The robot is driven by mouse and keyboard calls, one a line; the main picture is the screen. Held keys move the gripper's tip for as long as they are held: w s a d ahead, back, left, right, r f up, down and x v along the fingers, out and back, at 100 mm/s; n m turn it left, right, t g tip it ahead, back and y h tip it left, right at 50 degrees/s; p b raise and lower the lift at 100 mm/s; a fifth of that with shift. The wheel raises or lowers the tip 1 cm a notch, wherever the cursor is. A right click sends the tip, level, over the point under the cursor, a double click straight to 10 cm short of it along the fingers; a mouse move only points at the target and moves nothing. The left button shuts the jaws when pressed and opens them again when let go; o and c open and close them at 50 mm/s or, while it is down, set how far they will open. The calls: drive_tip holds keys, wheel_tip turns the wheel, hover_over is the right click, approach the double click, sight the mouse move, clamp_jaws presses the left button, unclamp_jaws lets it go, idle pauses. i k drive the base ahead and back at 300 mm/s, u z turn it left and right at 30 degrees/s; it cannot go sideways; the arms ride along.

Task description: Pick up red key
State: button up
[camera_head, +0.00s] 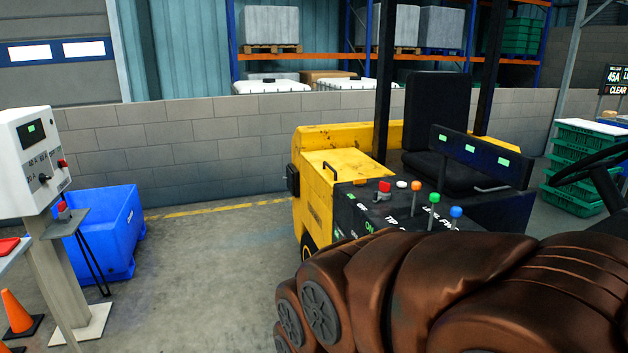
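A small red piece (384,187) stands on a grey mount on the dark control panel (352,205) of a yellow vehicle; it may be the red key, but its shape is too small to be sure. Another small red piece (63,206) sits on a stand at the left, and a red knob (62,163) is on the side of a white control box. My gripper is not in view. A large brown segmented form at the lower right hides the near part of the panel.
Orange, green and blue knobbed levers (434,198) rise beside the red piece. The yellow vehicle (335,170) has a black seat (436,115). A blue bin (112,230), white control box (28,160) and orange cone (17,312) stand left. Open floor (200,270) lies between.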

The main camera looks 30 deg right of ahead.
sight(385, 187)
drive_tip(key=z, duration=0.4)
drive_tip(key=i, duration=2.05)
drive_tip(key=z, duration=0.65)
